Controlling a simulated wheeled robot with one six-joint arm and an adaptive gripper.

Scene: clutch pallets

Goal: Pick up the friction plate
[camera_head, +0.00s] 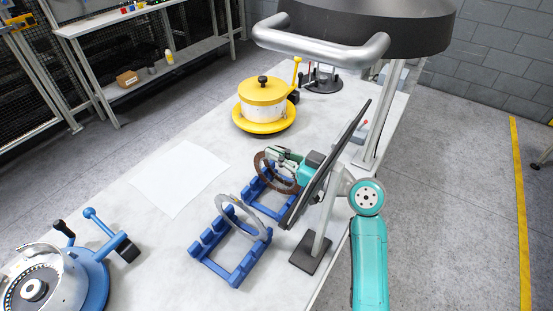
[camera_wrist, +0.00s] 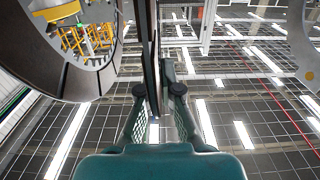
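The brown friction plate (camera_head: 258,165) stands upright in the far blue rack (camera_head: 262,202) in the head view, partly hidden by my gripper (camera_head: 284,155). My gripper is at its upper right side. In the wrist view, my gripper's two fingertips (camera_wrist: 158,91) are apart. A thin dark upright edge (camera_wrist: 152,50) shows between them or just beyond them. I cannot tell whether it touches a finger. A large dark ring with a segmented face (camera_wrist: 72,82) fills the upper left of the wrist view. I cannot tell for certain which ring is the friction plate there.
A grey steel ring (camera_head: 239,212) stands in the near blue rack (camera_head: 214,262). A dark panel on a stand (camera_head: 326,165) is close to my arm. A yellow pot (camera_head: 263,108) stands behind, a blue-based housing (camera_head: 88,282) front left. A white sheet (camera_head: 178,177) lies left.

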